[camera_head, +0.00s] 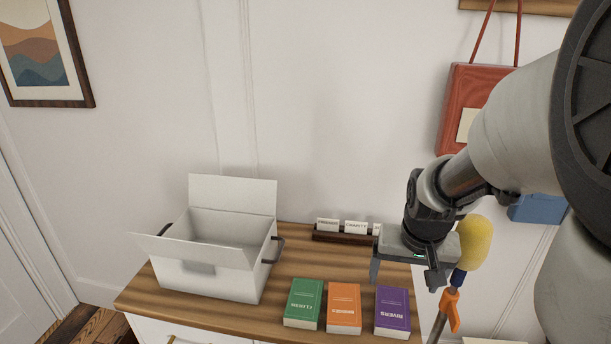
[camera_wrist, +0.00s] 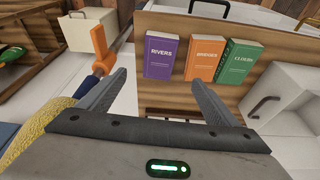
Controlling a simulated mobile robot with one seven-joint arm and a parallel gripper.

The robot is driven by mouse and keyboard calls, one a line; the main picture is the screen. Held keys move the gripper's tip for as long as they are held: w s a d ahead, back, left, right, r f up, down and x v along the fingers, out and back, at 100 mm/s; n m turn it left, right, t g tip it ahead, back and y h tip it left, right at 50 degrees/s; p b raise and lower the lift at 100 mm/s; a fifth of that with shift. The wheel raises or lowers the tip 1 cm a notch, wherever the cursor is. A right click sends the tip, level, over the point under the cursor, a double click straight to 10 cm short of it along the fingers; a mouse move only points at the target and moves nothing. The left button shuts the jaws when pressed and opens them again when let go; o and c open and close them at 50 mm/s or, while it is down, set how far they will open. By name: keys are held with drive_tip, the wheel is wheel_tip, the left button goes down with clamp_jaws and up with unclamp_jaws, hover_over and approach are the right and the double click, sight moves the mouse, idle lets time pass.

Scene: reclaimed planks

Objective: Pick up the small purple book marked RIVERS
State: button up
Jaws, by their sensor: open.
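The purple book marked RIVERS (camera_head: 392,309) lies flat on the wooden cabinet top, at the right end of a row of three books. It also shows in the wrist view (camera_wrist: 161,58), beyond my fingers and a little above the gap between them. My gripper (camera_head: 408,277) is open and empty, above the cabinet top and behind the purple book in the head view. Its two fingers (camera_wrist: 155,92) show apart in the wrist view, touching nothing that I can see.
An orange book (camera_head: 344,306) and a green book (camera_head: 304,302) lie left of the purple one. An open white box (camera_head: 211,275) stands further left. A dark holder with cards (camera_head: 341,237) sits by the wall. A yellow duster (camera_head: 474,242) with an orange clip (camera_head: 449,307) is right of my gripper.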

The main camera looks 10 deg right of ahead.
drive_tip(key=b, duration=0.3)
hover_over(393, 307)
drive_tip(key=s, duration=0.2)
drive_tip(key=f, duration=0.6)
drive_tip(key=a+f, duration=0.1)
drive_tip(key=f, duration=0.2)
drive_tip(key=shift+f, duration=0.3)
drive_tip(key=shift+b+x, duration=1.1)
drive_tip(key=shift+x, duration=1.65)
drive_tip(key=shift+w+d, duration=0.1)
drive_tip(key=shift+r, duration=0.1)
drive_tip(key=c, duration=1.3)
